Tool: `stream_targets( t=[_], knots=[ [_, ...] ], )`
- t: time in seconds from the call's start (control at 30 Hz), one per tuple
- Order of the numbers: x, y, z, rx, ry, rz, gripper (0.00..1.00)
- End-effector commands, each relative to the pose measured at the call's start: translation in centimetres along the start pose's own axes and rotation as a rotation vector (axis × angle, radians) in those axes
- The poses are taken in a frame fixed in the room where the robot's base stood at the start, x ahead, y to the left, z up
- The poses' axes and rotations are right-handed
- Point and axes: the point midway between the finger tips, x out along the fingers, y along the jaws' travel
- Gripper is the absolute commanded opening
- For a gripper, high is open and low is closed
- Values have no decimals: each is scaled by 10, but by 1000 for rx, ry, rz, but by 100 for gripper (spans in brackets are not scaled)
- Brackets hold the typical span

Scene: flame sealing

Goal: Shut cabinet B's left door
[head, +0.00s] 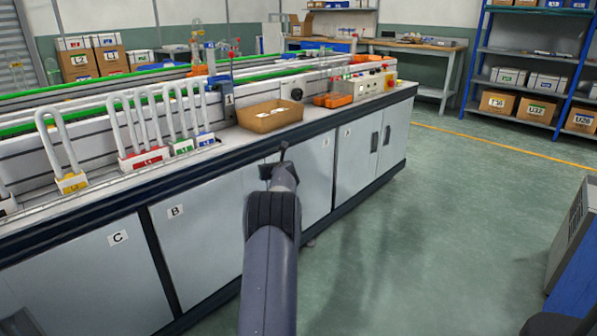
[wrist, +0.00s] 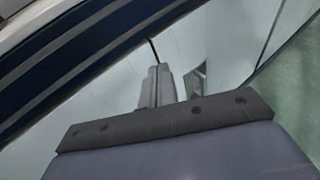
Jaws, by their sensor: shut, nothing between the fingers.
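Cabinet B's left door (head: 205,240) is a pale grey panel with a B label in the head view. It looks flush with the bench front, but my arm covers its right part, so I cannot tell whether it is fully shut. My gripper (head: 283,152) is in front of the bench edge, right of the B label. In the wrist view my gripper (wrist: 157,82) has its fingers together and empty, pointing at pale cabinet fronts. A dark seam runs beyond the fingertips, and a grey handle-like part (wrist: 195,84) shows just right of them. Contact cannot be told.
Cabinet C's door (head: 90,270) is at the left. More cabinet doors (head: 360,155) continue right, looking flush. A cardboard tray (head: 270,116) and labelled racks (head: 142,155) stand on the bench above. Green floor (head: 440,220) is clear to the right; a blue unit (head: 575,255) stands at far right.

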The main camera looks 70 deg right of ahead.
Motion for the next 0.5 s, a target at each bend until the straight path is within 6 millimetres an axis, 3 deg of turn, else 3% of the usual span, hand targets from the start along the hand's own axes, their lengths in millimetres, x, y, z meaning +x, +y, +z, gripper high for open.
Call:
stream_targets(
  t=[0.5],
  knots=[
    [-67, -40, 3, 2, 0, -4, 0]
  ],
)
